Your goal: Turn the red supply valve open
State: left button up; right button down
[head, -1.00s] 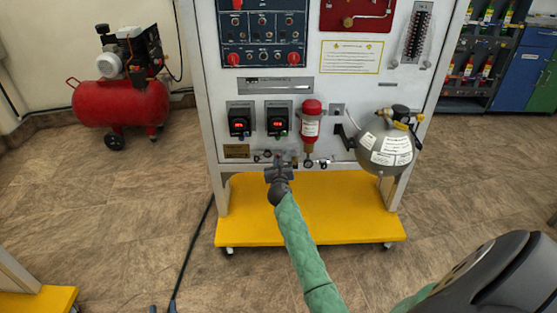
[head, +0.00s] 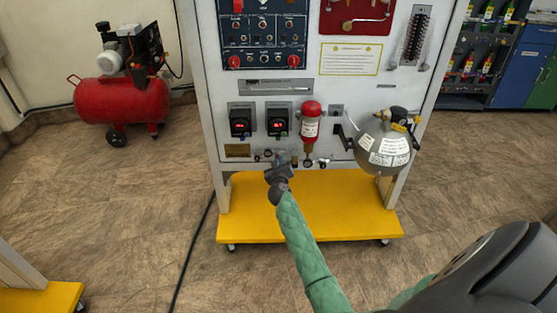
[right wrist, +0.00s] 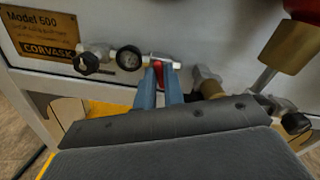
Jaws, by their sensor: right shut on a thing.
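The red supply valve's handle (right wrist: 159,74) shows as a small red piece between my right gripper's two blue fingers in the right wrist view. It sits on the metal pipework low on the white panel. My right gripper (right wrist: 160,70) is shut on it. In the head view my right gripper (head: 280,160) is at the panel's lower edge and hides the valve. The fingers cover most of the handle, so its exact angle is unclear. My left gripper is not in view.
In the head view a red-capped cylinder (head: 311,128) and grey tank (head: 383,148) are right of the gripper.

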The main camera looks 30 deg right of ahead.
pick_arm(q)
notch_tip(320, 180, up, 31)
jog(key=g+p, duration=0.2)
jog(key=p, duration=1)
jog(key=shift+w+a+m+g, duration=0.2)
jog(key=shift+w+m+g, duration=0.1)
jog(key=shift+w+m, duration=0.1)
pick_arm(e)
jog(key=shift+a+f+n, duration=0.1)
jog(key=shift+f+n, duration=0.05)
jog(key=shift+n, duration=3.2)
jog(key=shift+a+f+n, duration=0.1)
jog(key=shift+n, duration=3.25)
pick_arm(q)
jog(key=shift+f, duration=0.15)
pick_arm(e)
jog(key=c, duration=1.5)
grip_release()
jog(key=shift+w, duration=0.1)
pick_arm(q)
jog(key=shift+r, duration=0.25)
pick_arm(e)
jog(key=v, duration=0.7)
jog(key=shift+s+a, duration=0.15)
jog(key=shift+s, duration=0.2)
